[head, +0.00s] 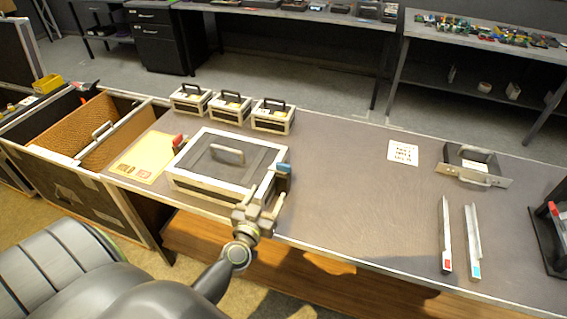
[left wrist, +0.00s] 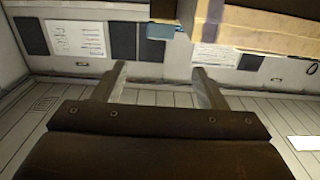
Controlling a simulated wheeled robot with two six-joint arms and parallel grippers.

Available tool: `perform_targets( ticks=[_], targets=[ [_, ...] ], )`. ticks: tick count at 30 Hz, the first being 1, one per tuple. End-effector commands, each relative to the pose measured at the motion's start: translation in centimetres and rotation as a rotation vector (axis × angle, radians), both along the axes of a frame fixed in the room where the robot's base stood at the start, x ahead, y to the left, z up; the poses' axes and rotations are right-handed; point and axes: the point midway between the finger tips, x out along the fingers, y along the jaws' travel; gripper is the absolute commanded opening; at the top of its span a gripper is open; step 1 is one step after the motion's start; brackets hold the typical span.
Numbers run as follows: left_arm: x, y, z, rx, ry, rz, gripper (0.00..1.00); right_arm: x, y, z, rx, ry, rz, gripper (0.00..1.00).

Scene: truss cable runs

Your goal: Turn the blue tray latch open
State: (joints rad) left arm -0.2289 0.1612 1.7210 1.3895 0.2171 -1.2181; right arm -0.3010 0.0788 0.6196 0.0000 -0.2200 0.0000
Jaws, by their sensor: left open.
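The tray (head: 190,184) is a pale-framed case with a dark lid and a grey handle, on the near left part of the bench. Its blue latch (head: 283,168) sits at the right end of the lid, on a dark mount. A red latch (head: 178,141) sits at the left end. My left gripper (head: 262,203) is open and empty, just in front of the tray's near right corner and short of the blue latch. In the left wrist view, a blue block (left wrist: 160,30), apparently this latch, shows beyond and between the open fingertips (left wrist: 159,68). My right gripper is not visible.
Three small handled cases (head: 230,107) stand behind the tray. A yellow sheet (head: 144,158) lies at its left. Two metal channels (head: 446,236) and a handled metal piece (head: 474,180) lie to the right. The middle of the bench (head: 350,190) is clear.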

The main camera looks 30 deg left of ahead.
Motion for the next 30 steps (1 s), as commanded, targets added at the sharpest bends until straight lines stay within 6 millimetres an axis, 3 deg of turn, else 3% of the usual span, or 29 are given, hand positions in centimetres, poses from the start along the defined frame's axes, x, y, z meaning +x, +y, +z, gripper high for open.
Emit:
perform_targets(
  ticks=[12, 18, 24, 30],
  targets=[
    [8.4, 2.0, 0.0, 0.002, -0.001, 0.000, 0.65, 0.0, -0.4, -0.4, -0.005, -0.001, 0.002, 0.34],
    [11.6, 2.8, -0.1, 0.001, -0.001, -0.001, 0.65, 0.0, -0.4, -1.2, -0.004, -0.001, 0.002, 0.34],
    [13.2, 3.2, -0.1, 0.001, 0.001, -0.001, 0.65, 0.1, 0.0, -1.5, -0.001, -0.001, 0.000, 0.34],
    [13.6, 3.3, 0.0, 0.000, 0.001, -0.001, 0.65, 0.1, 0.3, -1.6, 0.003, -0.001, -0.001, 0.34]
  ],
)
